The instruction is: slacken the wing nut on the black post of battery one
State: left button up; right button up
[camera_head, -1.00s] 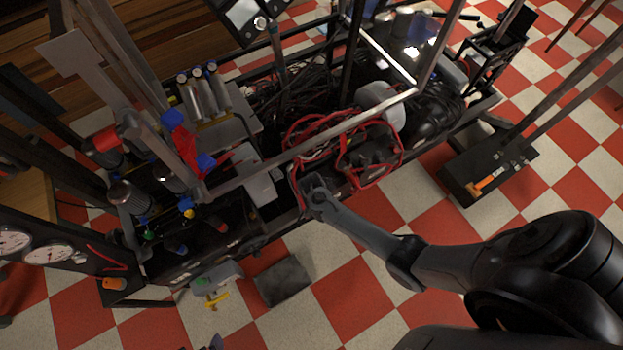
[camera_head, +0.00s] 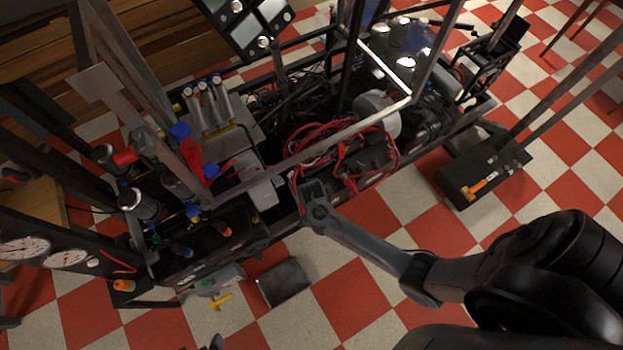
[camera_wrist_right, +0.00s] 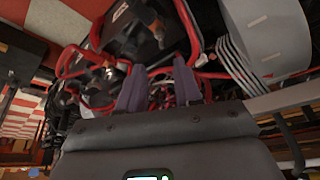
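The batteries are dark blocks wrapped in red cables (camera_head: 372,152) in the middle of the frame; I cannot tell which is battery one. The right wrist view shows a black block (camera_wrist_right: 128,32) with a red-and-white label, and small metal terminal hardware (camera_wrist_right: 158,30). The wing nut and black post are too small to pick out. My right gripper (camera_head: 314,190) is at the near edge of the cable bundle. Its two fingers (camera_wrist_right: 160,72) stand apart, with nothing clearly held between them. A small dark tip (camera_head: 216,343) at the bottom edge may be my left gripper.
A metal bar (camera_head: 320,145) crosses above the batteries. A large grey cylinder (camera_wrist_right: 265,35) stands close on the right in the wrist view. Red cables surround the fingers. A black box with an orange-handled tool (camera_head: 475,188) stands at the right. Checkered floor lies in front.

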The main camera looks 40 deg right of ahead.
dwell(0.3)
jog(key=b+x, duration=0.5)
jog(key=x, duration=0.4)
jog(key=shift+d+f, duration=0.15)
jog(key=shift+w+d+f+b, duration=0.2)
jog(key=shift+w+f+b, duration=0.1)
jog(key=shift+f, duration=0.35)
jog(key=shift+c, duration=0.5)
grip_shut()
